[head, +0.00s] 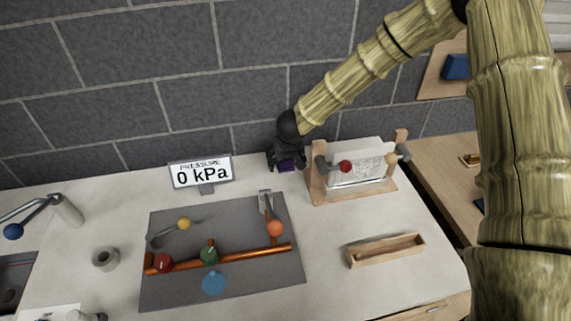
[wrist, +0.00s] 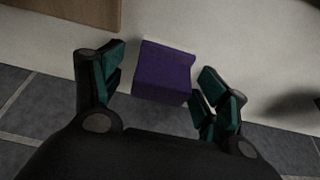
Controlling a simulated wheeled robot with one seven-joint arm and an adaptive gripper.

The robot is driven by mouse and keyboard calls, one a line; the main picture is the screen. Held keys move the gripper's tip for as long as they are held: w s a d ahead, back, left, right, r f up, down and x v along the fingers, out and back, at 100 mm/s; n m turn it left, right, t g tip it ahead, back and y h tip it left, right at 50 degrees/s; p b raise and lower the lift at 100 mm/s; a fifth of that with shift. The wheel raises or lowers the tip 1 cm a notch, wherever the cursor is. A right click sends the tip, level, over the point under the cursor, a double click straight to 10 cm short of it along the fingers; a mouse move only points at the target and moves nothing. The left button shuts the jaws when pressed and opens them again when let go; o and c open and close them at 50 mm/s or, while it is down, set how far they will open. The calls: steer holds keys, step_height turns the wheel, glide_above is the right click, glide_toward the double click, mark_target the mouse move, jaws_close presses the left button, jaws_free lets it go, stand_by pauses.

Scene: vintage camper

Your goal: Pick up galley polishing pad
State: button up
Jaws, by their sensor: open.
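A purple block (head: 286,167), which looks like the polishing pad, sits at the back of the white counter against the grey wall. In the wrist view the purple block (wrist: 163,72) lies between and slightly beyond my fingers, with gaps on both sides. My gripper (head: 287,162) points down over it, and its dark body hides most of the block in the head view. My gripper (wrist: 162,88) is open, its green-padded fingers spread apart on either side of the block.
A pressure sign (head: 201,172) stands to the left. A grey board (head: 170,290) with copper pipes and coloured knobs lies in front. An empty wooden tray (head: 385,250) is at front right.

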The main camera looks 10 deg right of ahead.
steer(key=c, duration=1.1)
step_height(320, 180, up, 18)
steer(key=shift+r+b, duration=0.1)
steer(key=shift+b, duration=0.25)
steer(key=o, duration=0.3)
steer(key=shift+c, duration=0.9)
steer(key=shift+s, duration=0.1)
